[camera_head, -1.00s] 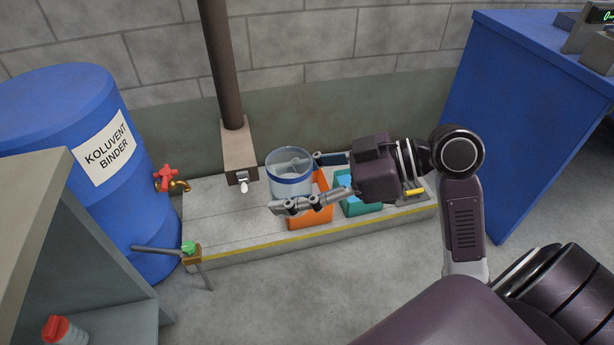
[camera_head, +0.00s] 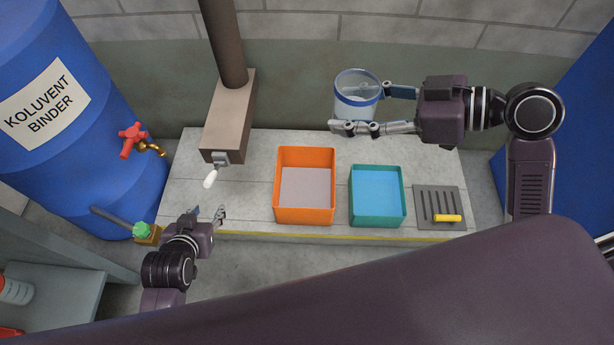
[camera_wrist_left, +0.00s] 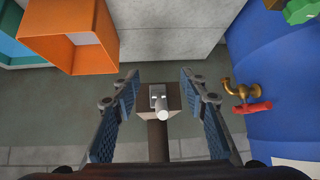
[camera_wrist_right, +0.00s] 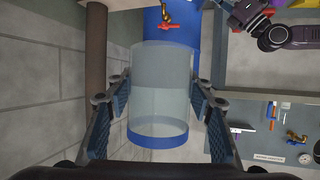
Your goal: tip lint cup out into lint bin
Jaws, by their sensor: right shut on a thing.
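The clear cup with a blue band (camera_head: 356,96) is in my right gripper (camera_head: 362,110), raised above the back of the slab. Its two fingers close around the cup's sides. Its open top faces up in the head view, with something grey inside that I cannot make out. The cup also fills the middle of the right wrist view (camera_wrist_right: 160,90). An orange bin (camera_head: 333,190) and a teal bin (camera_head: 402,205) stand on the slab in front of the cup; I cannot tell which is the lint bin. My left gripper (camera_head: 207,214) is open and empty at the slab's front left.
A brown post with a spout (camera_head: 228,120) stands left of the orange bin. A blue drum (camera_head: 70,130) with a red-handled tap is at left. A slotted grate (camera_head: 430,203) with a yellow handle lies right of the teal bin.

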